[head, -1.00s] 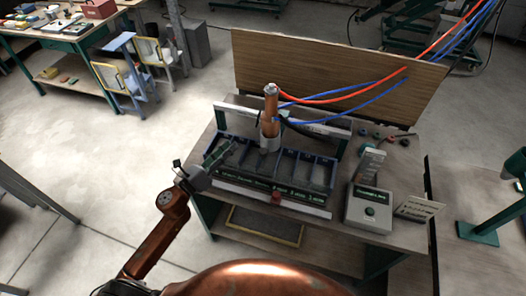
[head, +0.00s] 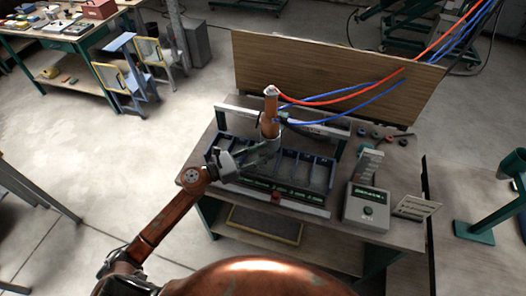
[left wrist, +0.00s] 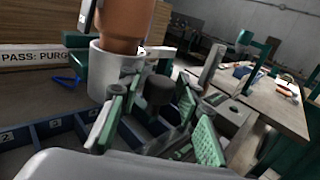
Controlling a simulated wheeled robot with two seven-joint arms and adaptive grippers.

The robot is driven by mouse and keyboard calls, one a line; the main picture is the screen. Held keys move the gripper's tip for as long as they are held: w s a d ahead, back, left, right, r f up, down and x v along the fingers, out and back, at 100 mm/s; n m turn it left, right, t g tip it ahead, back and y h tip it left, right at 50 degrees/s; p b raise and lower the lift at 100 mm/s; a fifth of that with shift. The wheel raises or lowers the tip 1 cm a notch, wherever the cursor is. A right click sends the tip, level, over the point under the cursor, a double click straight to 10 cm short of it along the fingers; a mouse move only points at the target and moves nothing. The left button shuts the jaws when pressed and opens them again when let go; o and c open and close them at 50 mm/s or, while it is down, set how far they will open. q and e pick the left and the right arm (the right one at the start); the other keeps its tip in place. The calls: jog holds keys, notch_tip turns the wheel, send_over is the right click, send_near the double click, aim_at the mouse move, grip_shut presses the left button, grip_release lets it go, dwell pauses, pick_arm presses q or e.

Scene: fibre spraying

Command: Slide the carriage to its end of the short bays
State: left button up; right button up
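The carriage (head: 270,143) is a grey collar on the rail, left of the middle, with a copper-coloured cylinder (head: 270,118) upright in it. In the left wrist view the grey collar (left wrist: 115,72) stands just beyond and left of my fingers. My left gripper (head: 262,150) has reached over the bays to the carriage. In the left wrist view, its green-padded fingers (left wrist: 156,118) are spread, with a dark round knob (left wrist: 160,90) showing between them. I cannot tell whether they touch it. My right gripper is not in view.
Blue-walled bays (head: 305,172) run under the rail (head: 325,130), their left part hidden by my arm. A wooden board (head: 330,75) stands behind, with red and blue hoses (head: 345,92) to the cylinder. A control box (head: 367,207) sits at the right.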

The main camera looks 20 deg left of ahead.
pick_arm(q)
jog(key=shift+c, duration=0.6)
grip_shut()
